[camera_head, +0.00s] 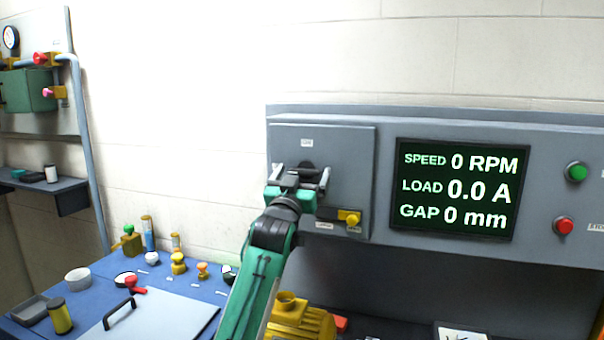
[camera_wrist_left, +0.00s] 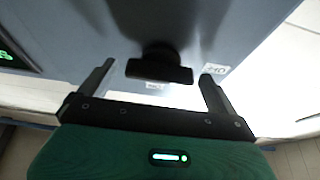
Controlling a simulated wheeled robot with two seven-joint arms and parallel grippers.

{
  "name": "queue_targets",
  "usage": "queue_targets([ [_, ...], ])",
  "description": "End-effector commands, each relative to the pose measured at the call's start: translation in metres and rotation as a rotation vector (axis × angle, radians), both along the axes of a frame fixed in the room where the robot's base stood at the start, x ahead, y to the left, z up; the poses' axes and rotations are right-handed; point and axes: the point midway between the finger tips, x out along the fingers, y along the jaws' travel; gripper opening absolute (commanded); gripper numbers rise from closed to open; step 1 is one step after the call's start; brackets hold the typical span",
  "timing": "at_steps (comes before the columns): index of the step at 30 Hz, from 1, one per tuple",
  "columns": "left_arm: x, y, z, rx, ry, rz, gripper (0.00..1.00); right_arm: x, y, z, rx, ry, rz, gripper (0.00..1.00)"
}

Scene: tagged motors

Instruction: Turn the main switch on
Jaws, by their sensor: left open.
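The main switch is a black rotary knob (camera_head: 307,166) on the grey door at the left of the control panel, below a small label. In the left wrist view the knob (camera_wrist_left: 160,66) has a dark crossbar handle that lies between the fingertips. My left gripper (camera_head: 298,180) is open in front of it, one finger on each side. In the left wrist view the gripper (camera_wrist_left: 157,72) shows gaps between the handle and both fingers. In the head view the gripper partly hides the knob. My right gripper is not in view.
A display (camera_head: 458,189) reads SPEED 0 RPM, LOAD 0.0 A, GAP 0 mm. Green (camera_head: 577,172) and red (camera_head: 563,225) buttons are at the right. A yellow motor (camera_head: 300,318) stands below. A blue table (camera_head: 100,268) holds several parts.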

Motion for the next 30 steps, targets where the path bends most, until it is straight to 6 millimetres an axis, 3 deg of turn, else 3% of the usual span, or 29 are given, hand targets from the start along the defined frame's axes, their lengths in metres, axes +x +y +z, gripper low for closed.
queue_targets([
  [6, 0.000, 0.000, 0.000, 0.000, 0.000, 0.000, 0.95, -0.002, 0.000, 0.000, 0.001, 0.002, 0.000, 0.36],
  [13, 0.000, 0.000, 0.000, 0.000, 0.000, 0.000, 0.51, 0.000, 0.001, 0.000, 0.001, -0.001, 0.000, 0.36],
  [14, 0.000, 0.000, 0.000, 0.000, 0.000, 0.000, 0.50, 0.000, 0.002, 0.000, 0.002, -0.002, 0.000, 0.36],
  [23, 0.000, 0.000, 0.001, 0.036, -0.012, 0.000, 0.50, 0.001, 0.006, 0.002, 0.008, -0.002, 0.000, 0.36],
  [30, 0.001, 0.002, 0.002, 0.166, -0.054, 0.002, 0.50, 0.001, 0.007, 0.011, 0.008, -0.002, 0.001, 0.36],
])
